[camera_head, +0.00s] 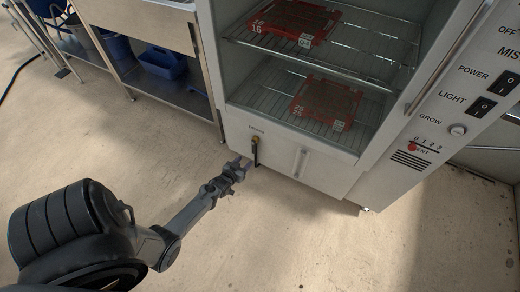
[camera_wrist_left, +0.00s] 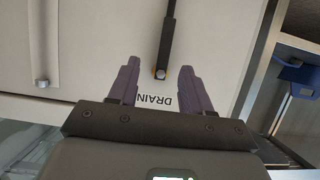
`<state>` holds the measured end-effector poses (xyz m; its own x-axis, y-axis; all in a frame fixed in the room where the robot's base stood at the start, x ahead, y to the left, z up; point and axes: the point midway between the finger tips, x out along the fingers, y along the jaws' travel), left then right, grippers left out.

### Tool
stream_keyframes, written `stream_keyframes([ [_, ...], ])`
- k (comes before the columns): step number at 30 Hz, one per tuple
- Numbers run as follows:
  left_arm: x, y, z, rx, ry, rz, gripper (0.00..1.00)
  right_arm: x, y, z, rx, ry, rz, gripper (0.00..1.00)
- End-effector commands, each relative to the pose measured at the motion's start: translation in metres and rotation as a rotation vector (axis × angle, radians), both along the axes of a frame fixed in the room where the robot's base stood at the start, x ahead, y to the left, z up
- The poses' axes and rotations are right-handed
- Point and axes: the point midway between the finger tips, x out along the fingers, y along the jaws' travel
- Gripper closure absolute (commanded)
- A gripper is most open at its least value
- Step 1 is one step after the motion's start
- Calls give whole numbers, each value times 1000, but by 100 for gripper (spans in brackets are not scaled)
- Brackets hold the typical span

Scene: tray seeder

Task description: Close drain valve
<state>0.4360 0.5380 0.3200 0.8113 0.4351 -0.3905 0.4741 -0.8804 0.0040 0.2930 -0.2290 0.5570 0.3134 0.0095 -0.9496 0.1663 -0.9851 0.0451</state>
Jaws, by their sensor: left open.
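The drain valve (camera_head: 255,150) is on the lower front panel of the white cabinet, under a small label. Its black lever hangs straight down from a brass-coloured pivot. In the left wrist view the lever (camera_wrist_left: 167,45) runs from the pivot to the top edge of the picture, beside the word DRAIN. My left gripper (camera_head: 243,165) is open, just left of the lever in the head view. In the left wrist view its two purple-grey fingers (camera_wrist_left: 158,78) stand apart on either side of the pivot end; contact cannot be told. My right gripper is not in view.
The cabinet (camera_head: 285,165) holds red trays (camera_head: 325,100) on wire shelves. A vertical handle (camera_head: 299,163) is right of the valve. A control panel (camera_head: 455,110) with switches is at right. A steel bench (camera_head: 170,92) with blue bins stands left. The floor in front is clear.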

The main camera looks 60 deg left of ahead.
Motion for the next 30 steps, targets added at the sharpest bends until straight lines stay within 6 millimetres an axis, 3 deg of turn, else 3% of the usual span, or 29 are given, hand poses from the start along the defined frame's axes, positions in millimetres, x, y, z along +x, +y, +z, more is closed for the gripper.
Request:
stream_keyframes([
  [5, 17, 6, -2, 1, -11, 1, 51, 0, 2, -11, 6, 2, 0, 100],
  [18, 72, 36, -29, 4, -12, 0, 51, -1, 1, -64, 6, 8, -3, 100],
  [30, 94, 47, -35, 1, -10, -1, 51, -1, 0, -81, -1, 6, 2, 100],
])
